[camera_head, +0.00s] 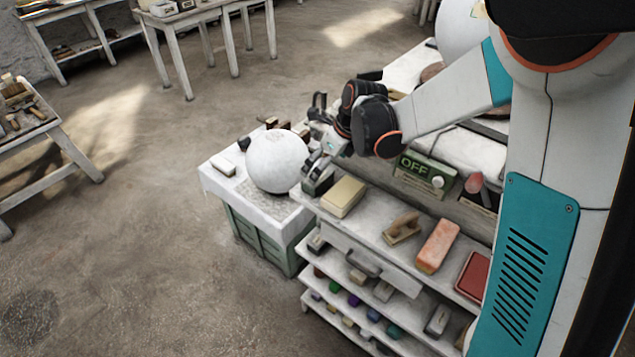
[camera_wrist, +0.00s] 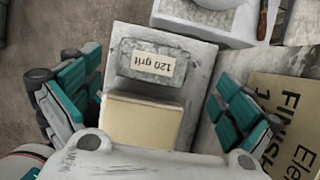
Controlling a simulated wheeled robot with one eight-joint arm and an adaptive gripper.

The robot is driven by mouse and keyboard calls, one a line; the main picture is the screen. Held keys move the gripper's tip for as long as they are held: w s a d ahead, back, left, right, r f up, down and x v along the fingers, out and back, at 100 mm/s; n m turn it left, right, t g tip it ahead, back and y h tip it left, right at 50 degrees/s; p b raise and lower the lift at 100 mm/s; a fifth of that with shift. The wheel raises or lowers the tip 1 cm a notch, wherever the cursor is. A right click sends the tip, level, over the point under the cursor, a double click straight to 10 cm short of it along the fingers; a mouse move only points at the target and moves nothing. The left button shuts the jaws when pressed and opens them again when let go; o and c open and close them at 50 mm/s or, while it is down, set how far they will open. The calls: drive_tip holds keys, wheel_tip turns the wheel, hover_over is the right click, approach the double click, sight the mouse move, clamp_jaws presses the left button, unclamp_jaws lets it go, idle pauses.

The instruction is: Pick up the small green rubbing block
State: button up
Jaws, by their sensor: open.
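A small grey-green block with a pale "120 grit" label (camera_wrist: 150,62) lies on the white shelf top in the wrist view, likely the rubbing block. In the head view a dark green block (camera_head: 318,183) shows at the shelf's left end, partly hidden by my gripper (camera_head: 318,158). In the wrist view my gripper (camera_wrist: 153,100) is open, with teal-padded fingers wide apart to either side. The block is between and beyond them, with nothing held. A larger beige block (camera_wrist: 140,121) is next to it, nearer the wrist; it also shows in the head view (camera_head: 343,196).
A white plaster sphere (camera_head: 277,161) stands on a low table (camera_head: 225,165) just left of the gripper. A green OFF box (camera_head: 425,172) stands behind.

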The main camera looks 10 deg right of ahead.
drive_tip(key=f+b, duration=0.1)
drive_tip(key=f, duration=0.1)
drive_tip(key=a+f+b, duration=0.1)
drive_tip(key=f, duration=0.2)
drive_tip(key=shift+a, duration=0.1)
drive_tip(key=shift+w+a+f, duration=0.1)
drive_tip(key=shift+w+f, duration=0.1)
drive_tip(key=shift+f, duration=0.2)
drive_tip(key=shift+s+r, duration=0.1)
drive_tip(key=shift+c, duration=0.5)
drive_tip(key=c, duration=1.3)
